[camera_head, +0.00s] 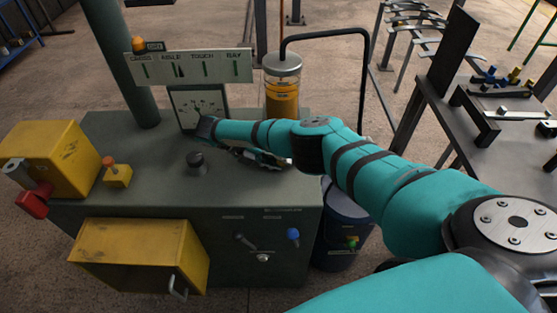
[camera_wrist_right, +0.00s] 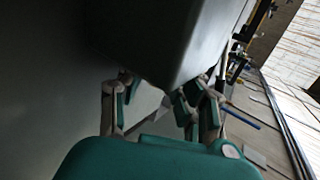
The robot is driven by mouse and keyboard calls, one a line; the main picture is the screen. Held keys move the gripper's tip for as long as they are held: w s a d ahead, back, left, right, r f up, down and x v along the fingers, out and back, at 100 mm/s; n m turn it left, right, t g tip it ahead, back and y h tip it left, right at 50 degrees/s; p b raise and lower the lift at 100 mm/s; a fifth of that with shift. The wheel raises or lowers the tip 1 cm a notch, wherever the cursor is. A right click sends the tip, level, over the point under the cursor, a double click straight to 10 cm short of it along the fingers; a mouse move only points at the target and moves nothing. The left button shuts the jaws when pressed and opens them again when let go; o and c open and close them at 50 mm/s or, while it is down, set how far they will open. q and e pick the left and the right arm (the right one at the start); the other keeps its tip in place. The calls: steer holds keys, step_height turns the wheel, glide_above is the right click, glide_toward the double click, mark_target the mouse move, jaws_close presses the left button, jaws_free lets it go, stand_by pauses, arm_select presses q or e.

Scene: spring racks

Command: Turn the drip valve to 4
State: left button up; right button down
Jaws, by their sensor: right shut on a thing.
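My right gripper (camera_head: 262,158) is low over the right part of the grey cabinet top (camera_head: 140,190), partly hidden under my teal wrist. In the right wrist view its two fingers (camera_wrist_right: 160,102) are spread around a dark grey, block-like part (camera_wrist_right: 165,40) and closed on it; I cannot tell whether this is the drip valve. A white dial plate (camera_head: 198,104) with marks stands at the back of the cabinet top; its figures are too small to read. A black knob (camera_head: 197,163) sits left of the gripper. My left gripper is not in view.
A glass oil jar (camera_head: 282,92) stands behind my wrist. A labelled sign (camera_head: 190,68) is at the back. A blue knob (camera_head: 292,234) and a lever (camera_head: 244,240) are on the front.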

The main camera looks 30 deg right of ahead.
steer(key=c, duration=1.2)
jaws_free()
steer(key=shift+f, duration=0.1)
steer(key=v, duration=0.7)
steer(key=shift+w+a, duration=0.1)
steer(key=shift+a, duration=0.1)
